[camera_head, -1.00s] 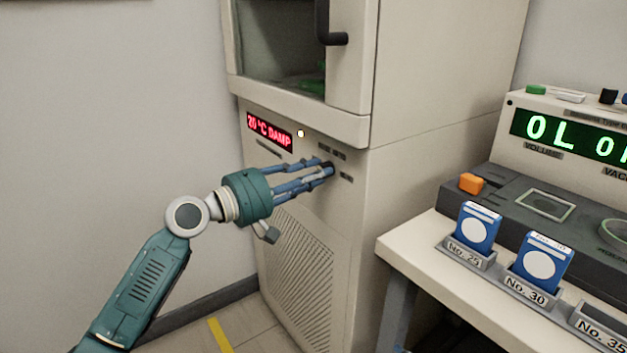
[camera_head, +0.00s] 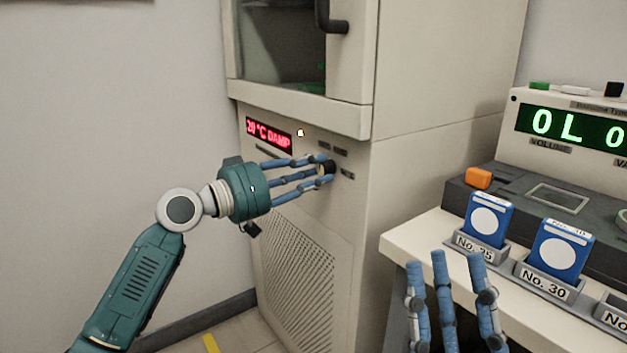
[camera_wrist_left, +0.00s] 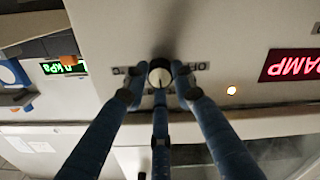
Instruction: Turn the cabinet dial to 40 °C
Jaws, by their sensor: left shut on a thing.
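The cabinet dial (camera_head: 328,167) is a small black knob with a pale face on the cabinet (camera_head: 300,190) front; the left wrist view shows it too (camera_wrist_left: 160,74). My left gripper (camera_head: 323,170) has its three blue fingers closed around the dial; the fingertips also show in the left wrist view (camera_wrist_left: 158,90). The red display (camera_head: 269,134) reads 20 °C DAMP. Small labels stand around the dial; one reads OFF in the left wrist view. My right gripper (camera_head: 445,262) shows at the bottom, fingers apart and empty, in front of the side table.
A white table (camera_head: 408,243) at right carries blue cards in holders labelled No. 25 and No. 30, an orange block (camera_head: 478,178) and an instrument with a green display (camera_head: 570,133). A dark handle (camera_head: 330,18) sticks out above the dial. Open floor lies at lower left.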

